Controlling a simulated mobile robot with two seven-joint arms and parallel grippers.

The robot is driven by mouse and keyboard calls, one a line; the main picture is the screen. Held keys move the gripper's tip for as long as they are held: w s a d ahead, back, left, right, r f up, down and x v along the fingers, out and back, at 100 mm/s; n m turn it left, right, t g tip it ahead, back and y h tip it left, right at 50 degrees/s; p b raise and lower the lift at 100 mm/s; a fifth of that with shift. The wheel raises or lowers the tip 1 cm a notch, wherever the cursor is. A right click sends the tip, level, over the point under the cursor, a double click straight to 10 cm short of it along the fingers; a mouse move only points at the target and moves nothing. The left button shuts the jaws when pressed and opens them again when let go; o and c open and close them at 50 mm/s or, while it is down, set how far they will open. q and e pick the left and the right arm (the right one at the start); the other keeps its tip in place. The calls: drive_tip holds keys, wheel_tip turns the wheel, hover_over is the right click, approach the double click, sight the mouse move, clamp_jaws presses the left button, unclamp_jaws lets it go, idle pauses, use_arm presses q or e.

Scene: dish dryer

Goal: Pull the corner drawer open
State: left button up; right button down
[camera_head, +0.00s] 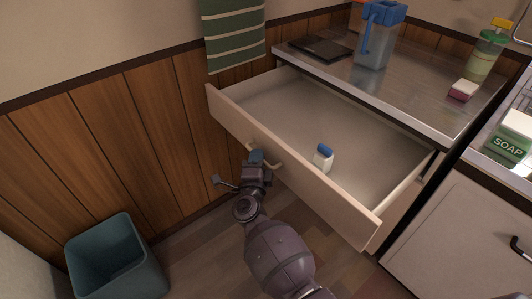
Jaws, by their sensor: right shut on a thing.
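The corner drawer (315,192) stands pulled well out from the cabinet below the metal counter, and its inside shows. A small white bottle with a blue cap (323,157) stands inside, near the front panel. My right gripper (257,157) is at the outer face of the drawer front, shut on the curved drawer handle (276,164). The fingers hide the middle of the handle. My left gripper is not in this view.
A teal bin (116,259) stands on the floor at the lower left, by the wood-panelled wall. The counter (416,96) holds a blue-lidded jug (378,42), a dark flat tray (320,48) and a yellow-topped bottle (486,54). A cabinet door (457,243) is at the right.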

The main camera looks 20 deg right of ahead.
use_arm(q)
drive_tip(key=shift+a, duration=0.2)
use_arm(e)
drive_tip(key=shift+s+a, duration=0.3)
drive_tip(key=shift+a, duration=0.4)
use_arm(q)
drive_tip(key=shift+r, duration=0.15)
use_arm(e)
drive_tip(key=c, duration=1.2)
unclamp_jaws()
drive_tip(key=shift+o, duration=0.2)
